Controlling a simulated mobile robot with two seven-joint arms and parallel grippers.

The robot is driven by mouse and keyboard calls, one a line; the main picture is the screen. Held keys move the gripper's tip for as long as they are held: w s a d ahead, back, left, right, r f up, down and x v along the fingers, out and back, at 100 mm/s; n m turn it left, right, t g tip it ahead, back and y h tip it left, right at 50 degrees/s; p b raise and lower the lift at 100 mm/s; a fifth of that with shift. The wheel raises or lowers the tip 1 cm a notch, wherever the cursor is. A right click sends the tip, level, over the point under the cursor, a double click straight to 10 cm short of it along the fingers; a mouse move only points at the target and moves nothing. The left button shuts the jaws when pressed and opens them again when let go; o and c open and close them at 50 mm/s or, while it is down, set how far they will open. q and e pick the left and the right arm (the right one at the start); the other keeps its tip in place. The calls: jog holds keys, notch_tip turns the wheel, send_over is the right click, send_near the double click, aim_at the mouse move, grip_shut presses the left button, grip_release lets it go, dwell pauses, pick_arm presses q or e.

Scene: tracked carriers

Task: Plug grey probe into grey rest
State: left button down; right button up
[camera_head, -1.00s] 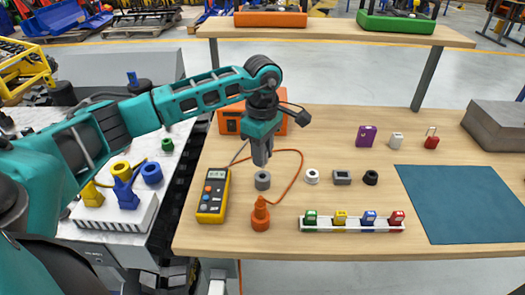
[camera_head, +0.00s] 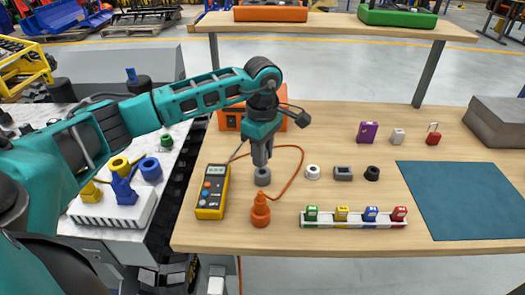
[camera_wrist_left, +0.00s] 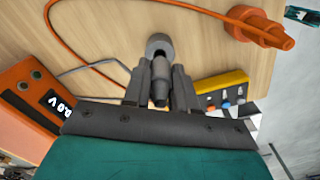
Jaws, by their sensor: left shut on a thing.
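My left gripper (camera_head: 261,158) is shut on the grey probe and points straight down over the grey rest. The grey rest (camera_head: 263,178) is a short round holder on the table, right of the yellow meter. In the left wrist view, the grey probe (camera_wrist_left: 159,88) sits between the two fingers and points at the grey rest (camera_wrist_left: 160,42). The probe's lower end is at the rest's top opening; I cannot tell how far inside it is. My right gripper is not in view.
The yellow meter (camera_head: 212,192) stands close on the left, with an orange cable (camera_head: 298,160) looping right. An orange probe in its rest (camera_head: 261,212) is just in front. White (camera_head: 312,172), grey (camera_head: 343,174) and black (camera_head: 371,174) holders stand right. A teal mat (camera_head: 465,200) lies far right.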

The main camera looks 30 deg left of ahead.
pick_arm(q)
jog(key=shift+f+b, duration=1)
jog(key=shift+f, duration=0.45)
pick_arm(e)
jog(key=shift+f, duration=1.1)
pick_arm(q)
jog(key=c, duration=0.8)
grip_release()
jog(key=shift+r, duration=0.45)
notch_tip(320, 180, up, 12)
jog(key=shift+f+p, duration=0.25)
jog(key=shift+p, duration=0.2)
jog(key=shift+r, duration=0.3)
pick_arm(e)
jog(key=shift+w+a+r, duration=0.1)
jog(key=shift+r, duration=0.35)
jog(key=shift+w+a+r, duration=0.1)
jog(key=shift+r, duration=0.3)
